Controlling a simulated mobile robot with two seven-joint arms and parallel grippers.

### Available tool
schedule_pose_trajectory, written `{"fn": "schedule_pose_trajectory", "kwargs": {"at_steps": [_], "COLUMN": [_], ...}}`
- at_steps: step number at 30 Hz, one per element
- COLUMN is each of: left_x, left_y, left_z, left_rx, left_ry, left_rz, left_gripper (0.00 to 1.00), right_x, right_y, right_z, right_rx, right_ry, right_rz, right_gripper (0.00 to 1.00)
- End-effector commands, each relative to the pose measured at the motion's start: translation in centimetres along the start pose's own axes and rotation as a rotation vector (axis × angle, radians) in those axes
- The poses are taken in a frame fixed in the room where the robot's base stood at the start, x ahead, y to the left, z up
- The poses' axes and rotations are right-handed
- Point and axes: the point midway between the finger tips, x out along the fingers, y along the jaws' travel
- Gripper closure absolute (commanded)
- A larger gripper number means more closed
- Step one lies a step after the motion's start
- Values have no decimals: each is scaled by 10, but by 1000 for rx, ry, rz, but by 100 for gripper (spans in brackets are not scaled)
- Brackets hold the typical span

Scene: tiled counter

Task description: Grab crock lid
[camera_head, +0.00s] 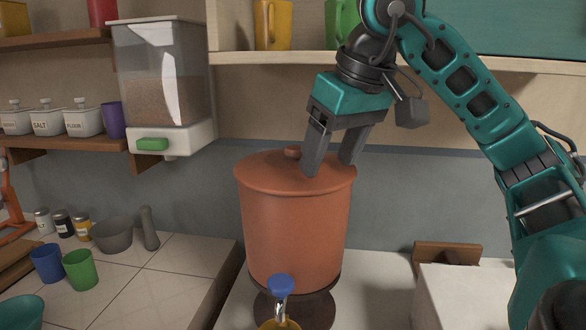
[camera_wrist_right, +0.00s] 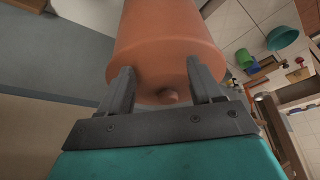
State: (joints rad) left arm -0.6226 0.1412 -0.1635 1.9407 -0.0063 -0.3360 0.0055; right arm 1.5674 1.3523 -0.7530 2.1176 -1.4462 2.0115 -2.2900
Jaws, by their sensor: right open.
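The terracotta crock (camera_head: 295,235) stands upright on a dark round stand (camera_head: 318,308) in the middle of the head view. Its flat lid (camera_head: 262,175) is on top, with a small round knob (camera_head: 292,152) at the centre. My right gripper (camera_head: 330,172) is open and points down over the right half of the lid, to the right of the knob. In the wrist view the open fingers (camera_wrist_right: 158,82) reach over the crock (camera_wrist_right: 165,35), and the knob (camera_wrist_right: 169,97) shows between them, nearer the right finger. My left gripper is not in view.
A grain dispenser (camera_head: 160,85) hangs at the left. Blue and green cups (camera_head: 80,270) sit on the tiled counter at left.

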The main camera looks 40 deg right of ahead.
Motion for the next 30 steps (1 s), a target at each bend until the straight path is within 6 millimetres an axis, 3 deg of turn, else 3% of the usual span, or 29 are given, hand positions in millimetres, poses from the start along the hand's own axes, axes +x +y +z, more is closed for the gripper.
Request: {"fn": "schedule_pose_trajectory", "kwargs": {"at_steps": [10, 18, 21, 28, 30], "left_x": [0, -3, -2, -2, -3], "left_y": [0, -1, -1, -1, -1], "left_z": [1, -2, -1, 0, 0], "left_rx": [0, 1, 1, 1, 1], "left_ry": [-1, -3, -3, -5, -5], "left_rz": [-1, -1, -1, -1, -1], "left_gripper": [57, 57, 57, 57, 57], "right_x": [14, 29, 39, 41, 41], "right_y": [-1, -1, 0, 0, 0], "right_z": [-31, -71, -68, -68, -68], "right_rx": [0, 1, 1, 1, 1], "right_ry": [-2, -3, -3, -1, -1], "right_rz": [-3, -2, 1, 0, 0], "right_gripper": [35, 35, 35, 35, 40]}}
